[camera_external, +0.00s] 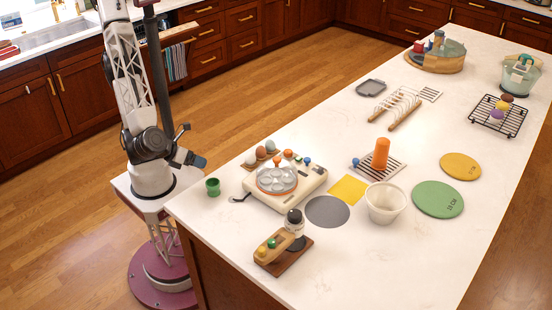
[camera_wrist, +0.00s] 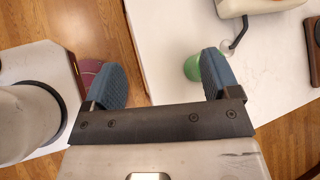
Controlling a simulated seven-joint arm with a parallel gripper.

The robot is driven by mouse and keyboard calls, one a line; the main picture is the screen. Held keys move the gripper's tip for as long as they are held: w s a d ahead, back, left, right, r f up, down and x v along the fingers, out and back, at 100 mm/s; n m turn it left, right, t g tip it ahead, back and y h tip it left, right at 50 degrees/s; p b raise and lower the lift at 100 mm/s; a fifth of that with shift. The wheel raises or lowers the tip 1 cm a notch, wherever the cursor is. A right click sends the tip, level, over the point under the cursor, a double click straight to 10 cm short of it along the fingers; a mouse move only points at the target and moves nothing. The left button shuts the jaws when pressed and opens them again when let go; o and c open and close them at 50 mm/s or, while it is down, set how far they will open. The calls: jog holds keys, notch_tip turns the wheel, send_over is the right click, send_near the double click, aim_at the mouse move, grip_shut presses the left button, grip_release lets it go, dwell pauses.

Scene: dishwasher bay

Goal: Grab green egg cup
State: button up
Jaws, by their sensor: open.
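The green egg cup (camera_external: 213,187) stands upright on the white counter near its left edge, beside the egg cooker. In the wrist view the egg cup (camera_wrist: 191,68) is just left of the right-hand finger, which hides part of it. My gripper (camera_wrist: 160,79) is open and empty, its two blue finger pads wide apart. The space between the fingers shows mostly wooden floor and the counter edge, so the cup lies toward the right finger, below it. In the external view my gripper (camera_external: 192,146) is above and left of the cup, apart from it.
The egg cooker (camera_external: 285,185) with its cord is right of the cup, and an egg holder (camera_external: 262,155) is behind it. A wooden board with a shaker (camera_external: 294,222) is nearer the front. A white tub (camera_external: 385,203) stands farther right. The counter just around the cup is clear.

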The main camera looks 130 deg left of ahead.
aim_at(213, 188)
jog(key=w+d+f+m+t, duration=0.1)
jog(key=m, duration=0.2)
jog(key=w+d+f+m+t, duration=0.1)
jog(key=d+m+t, duration=0.1)
jog(key=m, duration=0.1)
jog(key=w+d+f+m+t, duration=0.1)
jog(key=d+f+m+t, duration=0.1)
jog(key=m, duration=0.1)
jog(key=shift+w+d, duration=0.1)
jog(key=shift+w, duration=0.3)
jog(key=shift+w+f, duration=0.1)
jog(key=shift+x, duration=1.2)
jog(key=shift+a, duration=0.25)
jog(key=shift+x, duration=2.4)
jog(key=shift+w, duration=0.1)
jog(key=c, duration=1)
jog(key=shift+c, duration=0.2)
